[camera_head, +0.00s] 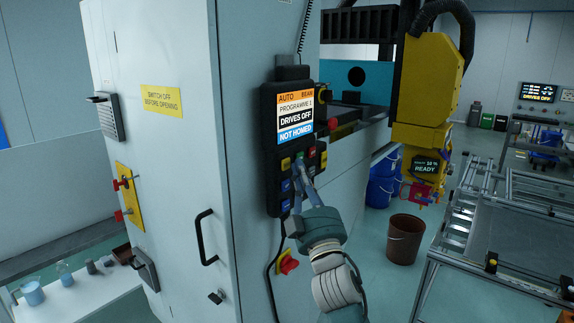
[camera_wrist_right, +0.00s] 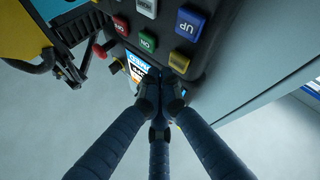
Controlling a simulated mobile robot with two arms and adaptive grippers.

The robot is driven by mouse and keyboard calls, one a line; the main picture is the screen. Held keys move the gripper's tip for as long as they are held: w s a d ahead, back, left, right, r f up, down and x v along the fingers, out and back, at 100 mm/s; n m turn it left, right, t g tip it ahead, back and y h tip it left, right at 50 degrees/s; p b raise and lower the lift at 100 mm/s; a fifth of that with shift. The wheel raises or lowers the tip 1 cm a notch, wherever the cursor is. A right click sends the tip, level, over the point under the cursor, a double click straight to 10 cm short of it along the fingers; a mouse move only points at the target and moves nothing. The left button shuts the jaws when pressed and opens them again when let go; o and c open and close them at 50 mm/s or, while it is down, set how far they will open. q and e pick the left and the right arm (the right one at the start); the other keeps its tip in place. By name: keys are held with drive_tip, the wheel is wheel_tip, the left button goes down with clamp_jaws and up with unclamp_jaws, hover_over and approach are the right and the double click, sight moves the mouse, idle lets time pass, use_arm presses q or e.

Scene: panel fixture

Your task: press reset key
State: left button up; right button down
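A dark control panel (camera_head: 268,150) hangs on the side of the pale cabinet, with a lit screen (camera_head: 296,116) above rows of coloured keys. The keys include a yellow key (camera_head: 285,163), which also shows in the right wrist view (camera_wrist_right: 179,62), a green ON key (camera_wrist_right: 148,41), a blue UP key (camera_wrist_right: 190,23) and a red key (camera_wrist_right: 121,25). No key labelled reset is readable. My right gripper (camera_head: 299,172) is in front of the keys, its fingertips (camera_wrist_right: 161,88) together and empty. Whether they touch a key I cannot tell. My left gripper is not in view.
A red knob (camera_head: 334,131) juts from the panel's right side. A red switch on a yellow plate (camera_head: 288,264) is below the panel. A black door handle (camera_head: 204,238) stands out to the left. A yellow machine head (camera_head: 430,80) hangs to the right.

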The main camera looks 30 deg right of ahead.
drive_tip(key=shift+s+d+p, duration=0.2)
drive_tip(key=shift+s+d, duration=0.1)
drive_tip(key=shift+s, duration=0.5)
drive_tip(key=shift+s+d+p, duration=0.15)
drive_tip(key=shift+s+d, duration=0.2)
drive_tip(key=shift+s, duration=0.4)
drive_tip(key=shift+s+d+p, duration=0.2)
drive_tip(key=shift+s+d, duration=0.1)
drive_tip(key=shift+s, duration=0.5)
